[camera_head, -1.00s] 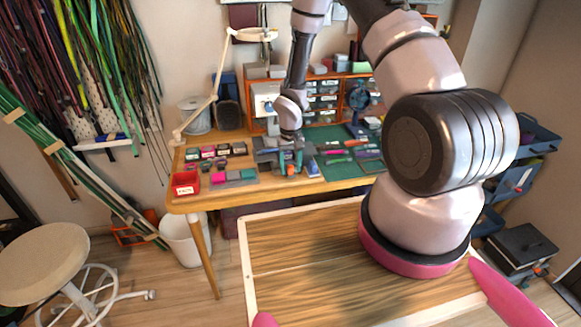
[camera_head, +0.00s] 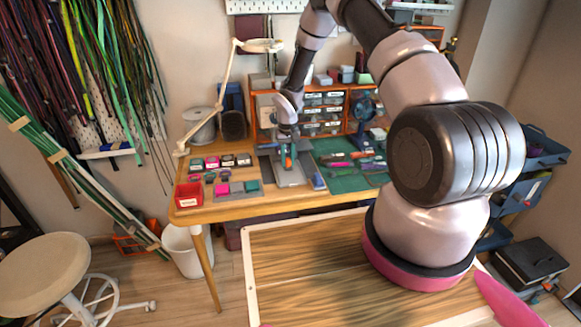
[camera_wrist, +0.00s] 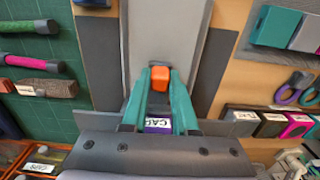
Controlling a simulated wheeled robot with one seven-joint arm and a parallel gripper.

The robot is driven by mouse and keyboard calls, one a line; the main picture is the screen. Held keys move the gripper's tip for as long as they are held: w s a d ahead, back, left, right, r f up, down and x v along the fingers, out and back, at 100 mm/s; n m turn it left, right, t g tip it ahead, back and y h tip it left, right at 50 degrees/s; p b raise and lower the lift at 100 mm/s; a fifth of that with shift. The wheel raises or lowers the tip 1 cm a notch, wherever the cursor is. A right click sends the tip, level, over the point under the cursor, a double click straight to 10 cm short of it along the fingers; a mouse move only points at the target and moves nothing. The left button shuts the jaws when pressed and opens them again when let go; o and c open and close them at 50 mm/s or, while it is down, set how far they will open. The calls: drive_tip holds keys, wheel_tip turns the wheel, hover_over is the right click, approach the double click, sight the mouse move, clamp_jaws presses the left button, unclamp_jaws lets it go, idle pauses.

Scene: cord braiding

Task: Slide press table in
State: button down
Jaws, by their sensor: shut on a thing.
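My gripper (camera_head: 287,158) is over the workbench in the head view. In the wrist view my gripper (camera_wrist: 160,85) has its teal fingers closed on a small orange knob (camera_wrist: 160,76). In the head view the press table (camera_head: 291,178) shows below my gripper, toward the bench's front edge. My wrist and fingers hide its back end.
A green mat (camera_head: 345,181) with tools lies to the right in the head view. Orange drawers (camera_head: 325,110) stand behind. A wood-topped board (camera_head: 300,262) is in front, nearest me.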

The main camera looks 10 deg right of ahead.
drive_tip(key=shift+w, duration=0.45)
drive_tip(key=c, duration=0.7)
unclamp_jaws()
drive_tip(key=shift+r, duration=0.1)
wheel_tip(320, 180, up, 11)
drive_tip(key=shift+f, duration=0.2)
